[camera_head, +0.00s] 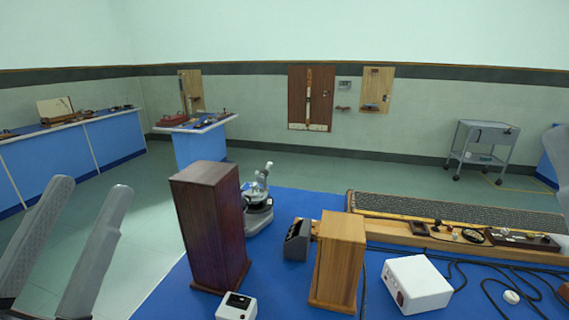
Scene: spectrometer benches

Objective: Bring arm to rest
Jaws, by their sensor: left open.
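My left gripper (92,190) is at the lower left, its two long grey fingers pointing up and spread apart. Nothing shows between them but the floor. It is left of the blue bench (270,265) and apart from the dark wooden box (212,228). A grey piece (560,165) at the right edge looks like part of my right gripper. It is cut off by the frame, so its jaws cannot be judged.
On the bench stand a lighter wooden box (338,262), a grey-white instrument (258,200), a white box (415,284) with black cables, and a long wooden board (450,220). A grey trolley (482,150) stands by the far wall. Open floor (140,215) lies left of the bench.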

